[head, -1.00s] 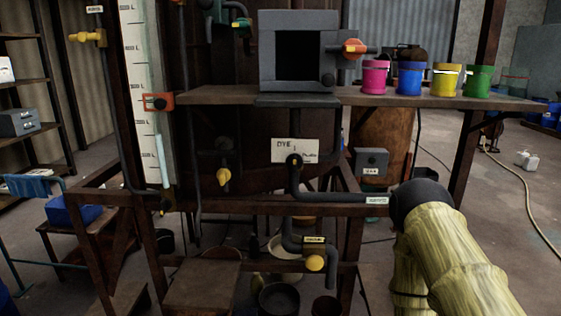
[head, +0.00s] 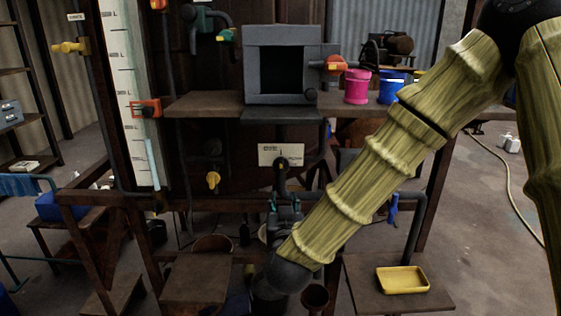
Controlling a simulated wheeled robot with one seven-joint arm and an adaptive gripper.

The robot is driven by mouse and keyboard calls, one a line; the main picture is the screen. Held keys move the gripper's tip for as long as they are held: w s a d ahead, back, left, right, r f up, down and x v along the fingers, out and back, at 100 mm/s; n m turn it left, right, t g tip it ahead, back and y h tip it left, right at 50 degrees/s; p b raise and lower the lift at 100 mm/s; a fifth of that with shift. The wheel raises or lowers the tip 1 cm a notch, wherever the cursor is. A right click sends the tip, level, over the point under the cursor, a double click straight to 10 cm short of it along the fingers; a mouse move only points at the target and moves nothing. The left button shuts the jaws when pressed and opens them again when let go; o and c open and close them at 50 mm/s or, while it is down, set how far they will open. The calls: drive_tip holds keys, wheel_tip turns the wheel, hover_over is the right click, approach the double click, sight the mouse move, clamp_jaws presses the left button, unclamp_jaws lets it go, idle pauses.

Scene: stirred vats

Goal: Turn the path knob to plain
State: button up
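The path knob (head: 282,163) is a small dark knob at the lower edge of a white label plate (head: 267,152). The plate has small dark writing, mostly too small to read here. A pale mark shows on the knob's face, but I cannot tell its setting. My gripper (head: 284,198) is just below the knob in the picture, in front of the dark pipe. Its dark fingers with teal parts point up toward the knob. I cannot tell whether they touch it or how far apart they are.
A brown shelf (head: 205,105) carries a grey box frame (head: 250,70), a pink pot (head: 356,86) and a blue pot (head: 392,88). An orange-red valve handle (head: 337,66) is beside the frame. A yellow tray (head: 403,280) lies on a low stand at right.

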drive_tip(key=t, duration=0.1)
approach(281, 166)
drive_tip(key=s, duration=0.1)
drive_tip(key=w+p, duration=0.5)
drive_tip(key=w, duration=0.4)
drive_tip(key=shift+r, duration=0.1)
drive_tip(key=shift+w+p, duration=0.35)
drive_tip(key=shift+w, duration=0.4)
clamp_jaws()
